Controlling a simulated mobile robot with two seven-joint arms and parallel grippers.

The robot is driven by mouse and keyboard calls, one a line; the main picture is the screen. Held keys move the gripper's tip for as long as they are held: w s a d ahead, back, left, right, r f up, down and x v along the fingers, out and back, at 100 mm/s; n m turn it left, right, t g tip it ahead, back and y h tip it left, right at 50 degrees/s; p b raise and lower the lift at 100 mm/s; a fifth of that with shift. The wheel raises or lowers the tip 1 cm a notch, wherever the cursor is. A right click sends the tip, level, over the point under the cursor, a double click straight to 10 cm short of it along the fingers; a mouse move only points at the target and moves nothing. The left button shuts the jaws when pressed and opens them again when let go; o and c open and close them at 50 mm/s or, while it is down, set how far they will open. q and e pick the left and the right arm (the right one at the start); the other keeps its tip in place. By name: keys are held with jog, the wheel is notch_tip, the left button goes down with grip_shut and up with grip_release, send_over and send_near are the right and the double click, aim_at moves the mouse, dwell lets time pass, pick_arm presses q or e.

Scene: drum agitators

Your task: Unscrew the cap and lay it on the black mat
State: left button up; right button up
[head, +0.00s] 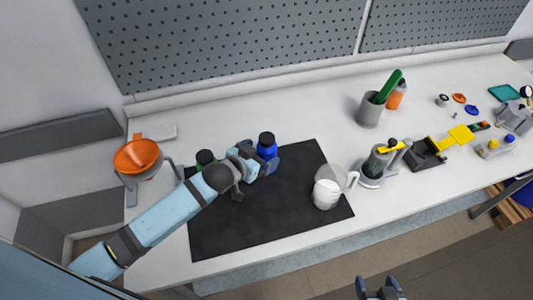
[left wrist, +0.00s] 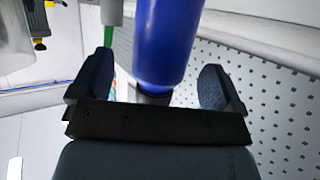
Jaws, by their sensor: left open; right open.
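A blue bottle (head: 268,151) with a dark cap (head: 267,137) stands upright at the back of the black mat (head: 265,222). My left gripper (head: 267,163) is open beside the bottle and partly hides its lower part. In the left wrist view the blue bottle (left wrist: 170,40) shows between the two spread fingers, with gaps on both sides. Its dark end is partly hidden behind the gripper's black bar. My right gripper (head: 381,288) is open and empty at the bottom edge of the head view, away from the table.
A dark-capped green bottle (head: 205,157) stands behind my left arm. A white jug (head: 327,188) stands on the mat's right side. An orange funnel (head: 137,156) on a stand is at left; a grey cup (head: 370,110) stands behind. The mat's front is clear.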

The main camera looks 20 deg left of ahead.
aim_at(260, 154)
pick_arm(q)
jog(key=x, duration=0.3)
jog(key=shift+f, duration=0.15)
jog(key=c, duration=1.2)
jog(key=shift+o, duration=0.2)
notch_tip(260, 154, up, 20)
jog(key=b, duration=0.1)
jog(key=o, duration=0.5)
jog(key=c, duration=0.7)
